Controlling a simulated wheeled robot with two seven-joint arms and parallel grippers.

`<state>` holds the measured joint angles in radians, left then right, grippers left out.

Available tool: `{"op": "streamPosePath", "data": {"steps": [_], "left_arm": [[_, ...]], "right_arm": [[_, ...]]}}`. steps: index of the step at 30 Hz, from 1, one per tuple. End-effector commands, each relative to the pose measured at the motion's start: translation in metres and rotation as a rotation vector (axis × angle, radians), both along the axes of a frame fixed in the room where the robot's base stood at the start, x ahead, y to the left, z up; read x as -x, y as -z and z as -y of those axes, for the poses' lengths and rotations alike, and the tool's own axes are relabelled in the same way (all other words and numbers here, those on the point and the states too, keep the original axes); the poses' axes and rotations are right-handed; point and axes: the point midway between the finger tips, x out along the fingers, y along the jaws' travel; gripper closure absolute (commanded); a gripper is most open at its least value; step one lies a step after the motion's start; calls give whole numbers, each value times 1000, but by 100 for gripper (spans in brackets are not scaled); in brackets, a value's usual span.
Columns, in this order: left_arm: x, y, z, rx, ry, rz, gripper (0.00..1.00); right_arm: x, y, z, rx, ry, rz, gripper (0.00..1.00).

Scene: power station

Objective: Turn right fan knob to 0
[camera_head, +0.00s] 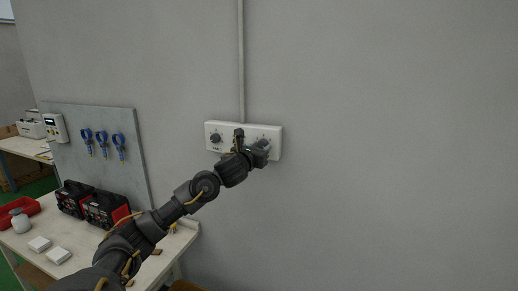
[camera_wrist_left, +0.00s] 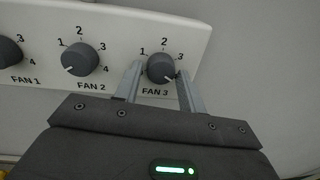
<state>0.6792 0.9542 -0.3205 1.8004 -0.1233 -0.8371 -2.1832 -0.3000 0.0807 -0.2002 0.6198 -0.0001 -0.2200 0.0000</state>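A white fan panel (camera_head: 272,131) is fixed to the grey wall. In the left wrist view, the right knob (camera_wrist_left: 161,67), labelled FAN 3, is dark and round. A small light mark shows at its lower right; the scale number there is hidden by a finger. My left gripper (camera_wrist_left: 160,88) has its two fingers apart, one on each side of this knob. I cannot tell whether they touch it. In the head view my left gripper (camera_head: 262,150) covers the panel's right part. My right gripper is not in view.
The FAN 2 knob (camera_wrist_left: 80,59), its mark at lower left, and the FAN 1 knob (camera_wrist_left: 9,51) sit left of the gripper. A workbench (camera_head: 186,240) with black-and-red cases (camera_head: 105,209) stands below left. The wall to the right is bare.

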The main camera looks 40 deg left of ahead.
Motion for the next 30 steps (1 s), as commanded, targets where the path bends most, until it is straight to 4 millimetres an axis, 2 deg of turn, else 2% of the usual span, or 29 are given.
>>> {"op": "streamPosePath", "data": {"steps": [1, 7, 17, 30], "left_arm": [[0, 0, 0, 0, 0, 0, 67], [0, 0, 0, 0, 0, 0, 92], [0, 1, 0, 51, -1, 18, 92], [0, 3, 1, 376, 0, 132, 92]], "right_arm": [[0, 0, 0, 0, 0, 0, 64], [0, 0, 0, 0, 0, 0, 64], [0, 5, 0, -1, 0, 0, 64], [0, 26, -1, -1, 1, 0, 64]]}}
